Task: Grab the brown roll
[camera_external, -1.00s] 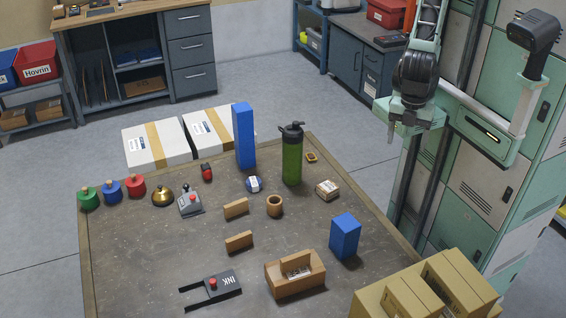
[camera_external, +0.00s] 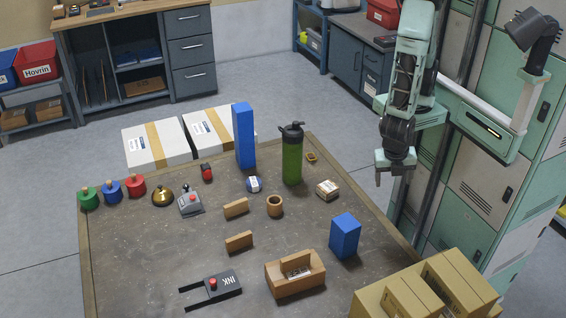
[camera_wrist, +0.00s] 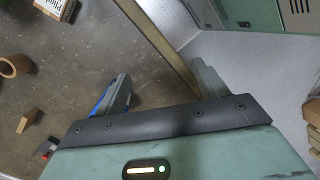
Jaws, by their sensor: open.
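The brown roll (camera_external: 275,206) is a short hollow cylinder standing upright on the table, near its middle. In the wrist view the brown roll (camera_wrist: 14,67) is at the left edge, partly cut off. My gripper (camera_external: 392,178) hangs in the air beyond the table's right edge, well to the right of the roll. In the wrist view my gripper (camera_wrist: 165,85) has its two fingers spread wide with nothing between them.
Around the roll are a green bottle (camera_external: 292,160), a small labelled box (camera_external: 327,189), wooden blocks (camera_external: 236,208) and a blue block (camera_external: 345,237). A tall blue block (camera_external: 243,135) stands behind. Cardboard boxes (camera_external: 455,285) are at the front right.

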